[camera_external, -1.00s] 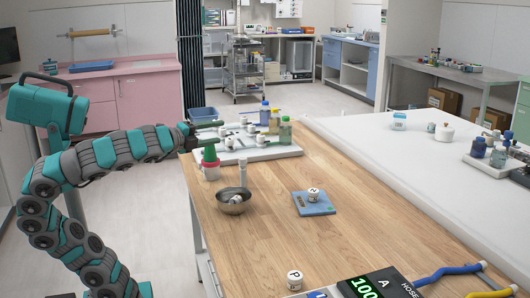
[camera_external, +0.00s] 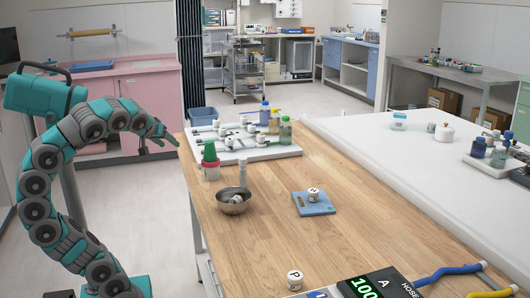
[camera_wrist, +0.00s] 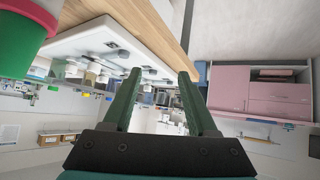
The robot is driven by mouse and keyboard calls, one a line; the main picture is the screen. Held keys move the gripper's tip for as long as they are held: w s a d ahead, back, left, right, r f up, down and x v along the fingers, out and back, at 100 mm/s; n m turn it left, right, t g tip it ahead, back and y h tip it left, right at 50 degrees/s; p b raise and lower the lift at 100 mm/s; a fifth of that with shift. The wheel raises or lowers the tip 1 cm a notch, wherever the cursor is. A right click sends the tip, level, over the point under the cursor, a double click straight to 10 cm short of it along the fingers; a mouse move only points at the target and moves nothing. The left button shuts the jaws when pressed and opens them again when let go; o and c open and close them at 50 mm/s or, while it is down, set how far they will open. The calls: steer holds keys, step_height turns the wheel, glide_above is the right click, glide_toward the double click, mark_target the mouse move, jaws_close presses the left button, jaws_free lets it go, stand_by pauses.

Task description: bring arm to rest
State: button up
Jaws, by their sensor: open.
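My gripper (camera_external: 174,143) hangs in the air just off the left edge of the wooden table (camera_external: 262,210), at the end of my curved teal and grey arm. In the wrist view its two green fingers (camera_wrist: 156,85) stand apart with nothing held between them. The wrist view is turned over, with the table and a white tray (camera_wrist: 75,45) at the top. In the external view the white tray (camera_external: 240,152) lies on the far left part of the table, to the right of my gripper and apart from it.
On the table stand a red and green container (camera_external: 210,165), a metal bowl (camera_external: 233,205), a blue pad (camera_external: 304,208) with a small jar, and bottles (camera_external: 285,132) on the tray. Pink cabinets (camera_external: 132,95) stand behind my arm. The floor left of the table is clear.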

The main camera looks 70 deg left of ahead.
steer(key=d+f+m+g+h, duration=0.2)
steer(key=d+f, duration=0.2)
steer(key=f, duration=0.5)
steer(key=d+f+m+g+h, duration=0.15)
steer(key=d+f, duration=0.25)
steer(key=f, duration=0.5)
steer(key=s+d+f+m+g+h, duration=0.2)
steer(key=s+d+f+m, duration=0.2)
steer(key=d+f, duration=0.2)
steer(key=s+d+f+m+g+h, duration=0.1)
steer(key=s+d+f+m+h, duration=0.1)
steer(key=d+f, duration=0.4)
step_height(320, 180, down, 3)
steer(key=shift+s+r+m+g+p, duration=0.1)
steer(key=shift+s+m+g+p, duration=0.3)
steer(key=shift+s+m, duration=0.5)
